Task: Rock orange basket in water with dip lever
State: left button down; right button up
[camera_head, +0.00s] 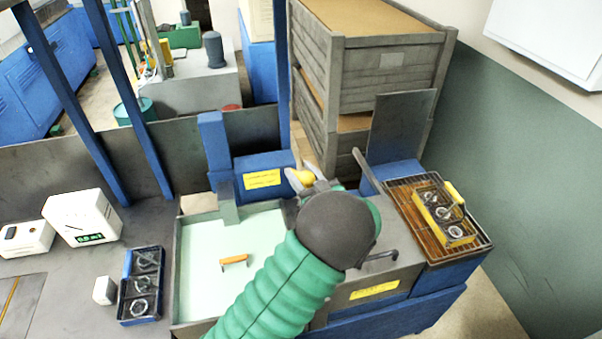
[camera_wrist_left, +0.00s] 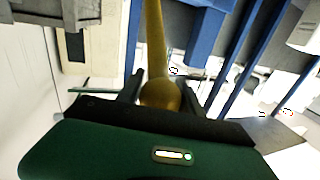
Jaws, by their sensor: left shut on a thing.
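The dip lever's yellow knob (camera_head: 302,177) is beside the back right of the pale green water tank (camera_head: 184,245). My left gripper (camera_head: 307,184) is shut on this knob, and its green arm crosses the front of the tank. In the left wrist view the yellow lever (camera_wrist_left: 153,45) ends in a ball between the fingers of my left gripper (camera_wrist_left: 158,92). An orange handle (camera_head: 235,260) shows in the tank; the basket body under it cannot be made out in the opaque water. My right gripper is not in view.
A blue basket with rings (camera_head: 141,285) stands left of the tank. A yellow basket with rings (camera_head: 444,216) sits on a grill tray (camera_head: 408,187) at the right. A white display box (camera_head: 82,217) is at the left. Stacked wooden crates (camera_head: 390,60) stand behind.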

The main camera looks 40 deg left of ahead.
pick_arm(q)
jog(key=shift+f, duration=0.1)
jog(key=s+d+f+y+b, duration=0.1)
jog(key=d+f+b, duration=0.1)
jog(key=f+b, duration=0.2)
jog(key=s+d+f+y+b, duration=0.1)
jog(key=s+f+b, duration=0.1)
jog(key=f+b, duration=0.3)
jog(key=shift+s+d+f+n+t+b, duration=0.15)
jog(key=shift+s+d+n+t+b, duration=0.2)
jog(key=shift+b, duration=0.75)
jog(key=shift+w+d, duration=0.1)
jog(key=shift+w, duration=0.05)
jog(key=c, duration=1.1)
grip_release()
jog(key=o, duration=0.3)
jog(key=shift+w, duration=0.1)
